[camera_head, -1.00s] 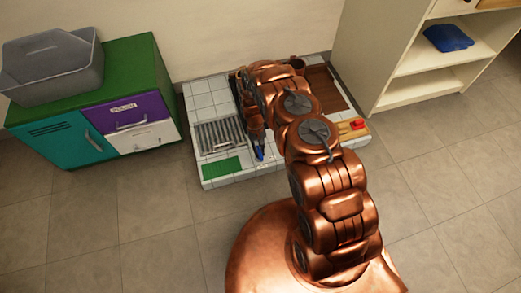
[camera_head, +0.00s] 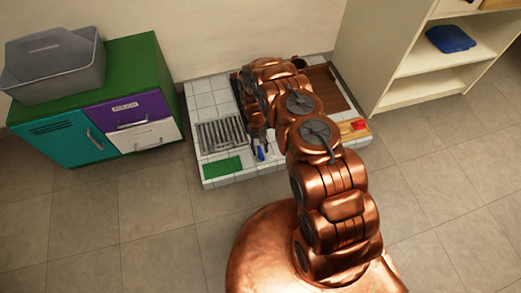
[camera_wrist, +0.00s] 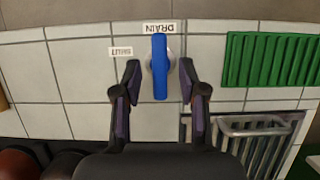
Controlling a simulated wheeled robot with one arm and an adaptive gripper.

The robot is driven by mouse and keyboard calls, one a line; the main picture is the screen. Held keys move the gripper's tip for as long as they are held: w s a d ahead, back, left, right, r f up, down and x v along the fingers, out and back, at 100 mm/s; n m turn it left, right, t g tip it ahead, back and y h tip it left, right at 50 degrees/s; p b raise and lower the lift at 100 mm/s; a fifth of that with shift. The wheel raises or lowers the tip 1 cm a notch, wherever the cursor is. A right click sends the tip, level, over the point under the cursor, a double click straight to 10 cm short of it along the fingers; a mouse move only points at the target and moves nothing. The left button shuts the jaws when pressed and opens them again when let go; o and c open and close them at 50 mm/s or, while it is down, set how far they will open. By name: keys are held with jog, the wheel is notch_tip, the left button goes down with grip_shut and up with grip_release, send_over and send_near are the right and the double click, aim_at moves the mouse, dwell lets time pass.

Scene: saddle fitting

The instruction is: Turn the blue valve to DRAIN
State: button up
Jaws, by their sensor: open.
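The blue valve (camera_wrist: 160,68) is a bar handle on a pale round base on the white tiles. My gripper (camera_wrist: 160,68) is open, with one dark finger on each side of the handle and a visible gap on both sides. In the head view the blue valve (camera_head: 260,153) shows small at the front of the tiled platform (camera_head: 216,176), just below my gripper (camera_head: 257,138).
A green ribbed mat (camera_wrist: 272,60) and a metal grate with a handle (camera_wrist: 250,130) lie right of the valve in the wrist view. A cabinet (camera_head: 60,140) with a grey bin (camera_head: 55,75) stands left, a shelf (camera_head: 400,92) right. The floor in front is clear.

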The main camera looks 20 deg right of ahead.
jog(key=v, duration=1.1)
jog(key=s+r+p, duration=0.4)
jog(key=r+p, duration=0.1)
jog(key=r, duration=1.1)
jog(key=s+r+t+p, duration=0.1)
jog(key=s+r+p, duration=0.35)
jog(key=r, duration=1.15)
jog(key=s+r+p, duration=0.3)
jog(key=r+p, duration=0.4)
jog(key=r, duration=0.9)
jog(key=s+r+t+p, duration=0.1)
jog(key=s+r+p, duration=1.5)
jog(key=s+r, duration=1.1)
jog(key=shift+s+d+t, duration=0.3)
jog(key=shift+s, duration=0.45)
